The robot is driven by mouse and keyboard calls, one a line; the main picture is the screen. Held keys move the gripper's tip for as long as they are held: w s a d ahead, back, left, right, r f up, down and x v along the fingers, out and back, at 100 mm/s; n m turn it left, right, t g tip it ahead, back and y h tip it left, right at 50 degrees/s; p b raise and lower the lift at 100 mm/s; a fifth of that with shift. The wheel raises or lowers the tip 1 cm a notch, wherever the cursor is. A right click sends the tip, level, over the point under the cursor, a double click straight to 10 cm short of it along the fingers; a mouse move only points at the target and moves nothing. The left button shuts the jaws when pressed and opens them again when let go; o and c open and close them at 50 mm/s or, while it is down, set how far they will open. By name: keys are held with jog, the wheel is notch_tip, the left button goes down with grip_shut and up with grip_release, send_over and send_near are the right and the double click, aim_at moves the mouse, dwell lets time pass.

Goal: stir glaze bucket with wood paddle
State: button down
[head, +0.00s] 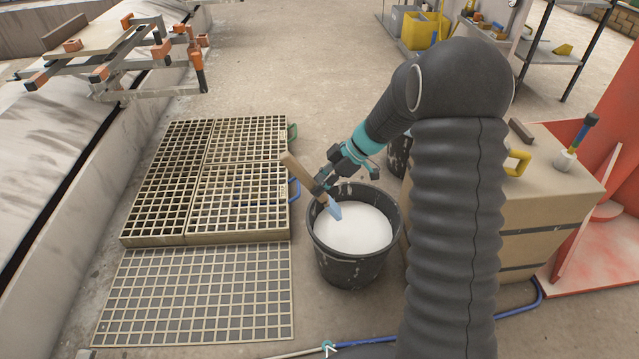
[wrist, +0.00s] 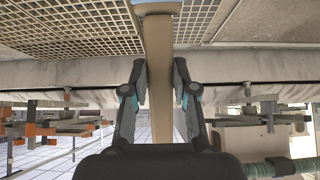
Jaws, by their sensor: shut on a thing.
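The glaze bucket (head: 350,270) is black and stands on the floor, filled with white glaze (head: 352,230). The wood paddle (head: 297,172) is a brown stick with a pale blue lower end (head: 335,210). It is tilted, with its blue end low over the left part of the bucket opening; whether it touches the glaze I cannot tell. My gripper (head: 325,185) is shut on the paddle's wooden shaft, above the bucket's left rim. In the wrist view the paddle (wrist: 158,75) runs between both fingers of my gripper (wrist: 159,80).
Slatted grates (head: 195,290) lie left of the bucket. A cardboard-coloured box (head: 545,205) with a yellow-handled tool (head: 518,162) stands at right. A second dark bucket (head: 398,155) is behind, partly hidden by my arm.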

jog(key=shift+r+p, duration=0.5)
jog(key=shift+r, duration=2)
